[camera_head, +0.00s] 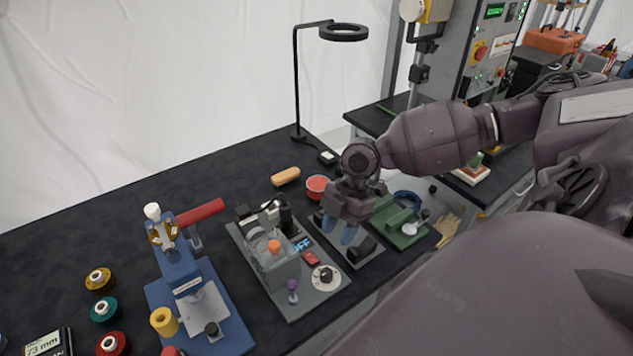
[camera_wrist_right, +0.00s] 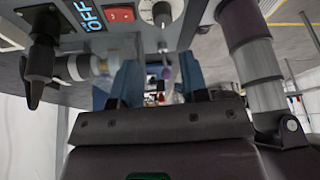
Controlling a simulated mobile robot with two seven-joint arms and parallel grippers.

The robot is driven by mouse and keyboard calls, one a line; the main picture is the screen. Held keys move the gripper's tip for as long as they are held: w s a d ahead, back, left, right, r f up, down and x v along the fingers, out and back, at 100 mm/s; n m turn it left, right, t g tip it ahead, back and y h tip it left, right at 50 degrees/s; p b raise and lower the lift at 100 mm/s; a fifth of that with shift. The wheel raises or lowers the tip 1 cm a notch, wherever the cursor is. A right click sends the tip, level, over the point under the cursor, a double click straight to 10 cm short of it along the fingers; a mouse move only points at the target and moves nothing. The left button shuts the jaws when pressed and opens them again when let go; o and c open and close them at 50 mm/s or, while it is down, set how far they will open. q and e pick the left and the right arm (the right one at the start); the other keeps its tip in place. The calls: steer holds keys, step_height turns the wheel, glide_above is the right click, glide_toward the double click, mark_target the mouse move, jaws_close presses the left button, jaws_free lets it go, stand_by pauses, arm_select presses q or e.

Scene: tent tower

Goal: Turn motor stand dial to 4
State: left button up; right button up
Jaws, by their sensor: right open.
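The grey motor stand (camera_head: 283,262) sits on the black table, with a white-faced dial (camera_head: 326,276) and black knob at its front right corner. A red switch (camera_head: 311,259) and a blue-lit display reading OFF (camera_head: 302,244) are beside it. In the right wrist view, the dial (camera_wrist_right: 163,14) is at the top centre, partly cut off, near the red switch (camera_wrist_right: 119,14). My right gripper (camera_head: 339,238) is open and empty, its blue fingertips pointing down, behind and right of the dial and apart from it. The dial's setting is too small to read. My left gripper is out of view.
A blue press (camera_head: 190,295) with a red handle stands to the left. A green device (camera_head: 400,222) is right of my gripper. A red round tin (camera_head: 317,185) and an orange block (camera_head: 286,176) lie behind. Spools (camera_head: 104,309) are at far left. Open table lies at back left.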

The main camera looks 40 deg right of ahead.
mark_target(327, 272)
steer(key=x, duration=1)
steer(key=shift+s+a+f+p, duration=0.1)
steer(key=shift+s+f+p, duration=0.15)
steer(key=shift+p, duration=0.1)
steer(key=c, duration=0.6)
